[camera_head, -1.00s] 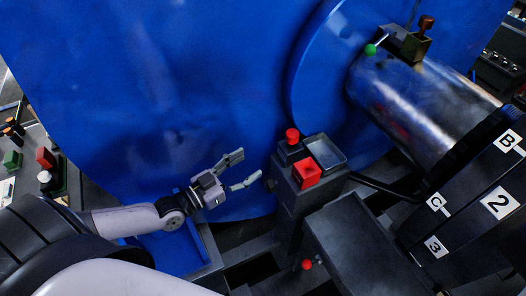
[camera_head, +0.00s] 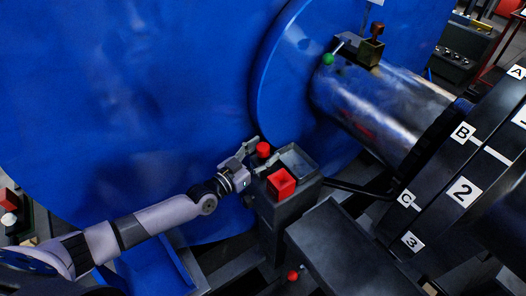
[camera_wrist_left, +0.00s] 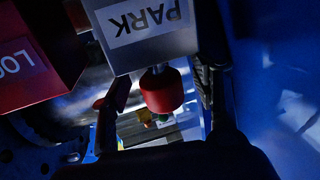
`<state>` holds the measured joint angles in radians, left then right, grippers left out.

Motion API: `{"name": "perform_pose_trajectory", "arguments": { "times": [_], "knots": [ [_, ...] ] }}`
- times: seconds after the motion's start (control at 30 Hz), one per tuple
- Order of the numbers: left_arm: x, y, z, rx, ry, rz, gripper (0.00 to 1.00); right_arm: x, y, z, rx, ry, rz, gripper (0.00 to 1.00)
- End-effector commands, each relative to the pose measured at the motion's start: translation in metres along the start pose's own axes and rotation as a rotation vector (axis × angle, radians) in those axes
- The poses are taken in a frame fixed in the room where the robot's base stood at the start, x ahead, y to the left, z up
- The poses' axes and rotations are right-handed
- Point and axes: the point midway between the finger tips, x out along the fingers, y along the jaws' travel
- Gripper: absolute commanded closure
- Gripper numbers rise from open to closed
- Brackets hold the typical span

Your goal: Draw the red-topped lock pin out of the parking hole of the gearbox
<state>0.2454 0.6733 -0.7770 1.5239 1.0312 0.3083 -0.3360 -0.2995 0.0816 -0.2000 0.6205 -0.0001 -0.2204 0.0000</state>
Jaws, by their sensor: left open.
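The red-topped lock pin (camera_head: 263,149) stands in the grey parking block on top of the dark gearbox housing (camera_head: 273,225). My left gripper (camera_head: 255,155) is at the pin and open. In the left wrist view the pin's red cap (camera_wrist_left: 162,92) sits between the two spread fingers, with a short metal shank running into the grey block labelled PARK (camera_wrist_left: 150,35). Gaps show between cap and fingers on both sides. The hole itself is hidden. My right gripper is not in view.
A red block (camera_head: 281,183) stands beside the pin; its partly cut label shows in the left wrist view (camera_wrist_left: 30,70). The big blue disc (camera_head: 130,110) and the metal shaft (camera_head: 375,100) rise close by. A red-knobbed lever (camera_head: 293,276) is below.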

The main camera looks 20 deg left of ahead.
Motion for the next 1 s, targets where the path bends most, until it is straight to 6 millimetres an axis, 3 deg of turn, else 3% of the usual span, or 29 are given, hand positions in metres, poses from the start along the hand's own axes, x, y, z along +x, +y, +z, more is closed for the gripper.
{"name": "perform_pose_trajectory", "arguments": {
  "times": [0.33,1.0],
  "knots": [
    [0.0039,-0.0004,0.0,0.001,0.0,0.0,0.44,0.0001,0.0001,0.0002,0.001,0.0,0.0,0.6],
    [0.0035,-0.0004,0.0,0.001,0.0,0.0,0.89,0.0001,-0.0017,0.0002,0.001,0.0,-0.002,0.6]
  ]
}}
